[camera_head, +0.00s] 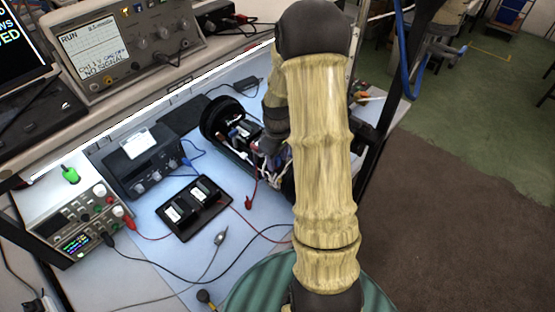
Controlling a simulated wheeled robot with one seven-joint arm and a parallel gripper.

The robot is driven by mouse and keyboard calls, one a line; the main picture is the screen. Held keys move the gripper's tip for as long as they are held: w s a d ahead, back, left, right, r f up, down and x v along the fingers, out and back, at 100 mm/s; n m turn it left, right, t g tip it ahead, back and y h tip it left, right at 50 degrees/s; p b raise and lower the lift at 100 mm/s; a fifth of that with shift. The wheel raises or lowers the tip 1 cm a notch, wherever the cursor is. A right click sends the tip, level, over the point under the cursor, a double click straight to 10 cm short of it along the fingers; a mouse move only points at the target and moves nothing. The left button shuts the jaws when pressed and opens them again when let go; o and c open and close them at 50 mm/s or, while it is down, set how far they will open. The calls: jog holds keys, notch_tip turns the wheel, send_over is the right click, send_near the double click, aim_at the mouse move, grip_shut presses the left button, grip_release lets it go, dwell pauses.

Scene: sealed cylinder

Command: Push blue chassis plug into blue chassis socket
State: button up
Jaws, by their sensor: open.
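A black open cylinder chassis lies on the light blue bench mat, with its round black end ring (213,117) at the left. Electronics and loose red, white and blue wires (240,130) fill its middle. A small blue patch shows among these parts, but I cannot tell the blue chassis plug from the blue chassis socket. My arm, in a pale yellow ribbed sleeve, covers the right part of the chassis. My dark gripper (270,146) points down over the wires, partly hidden behind the arm. It is open, and I cannot see anything held between its jaws.
A black tray (193,207) with two modules lies left of the chassis. A dark meter box (142,160) and a power supply (80,215) stand further left. Red and black leads cross the mat. An oscilloscope (128,42) sits on the shelf above.

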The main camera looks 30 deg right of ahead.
aim_at(278, 156)
dwell(0.5)
grip_shut()
jog(key=shift+r, duration=0.1)
jog(key=shift+r+p, duration=2.6)
jog(key=shift+r, duration=0.35)
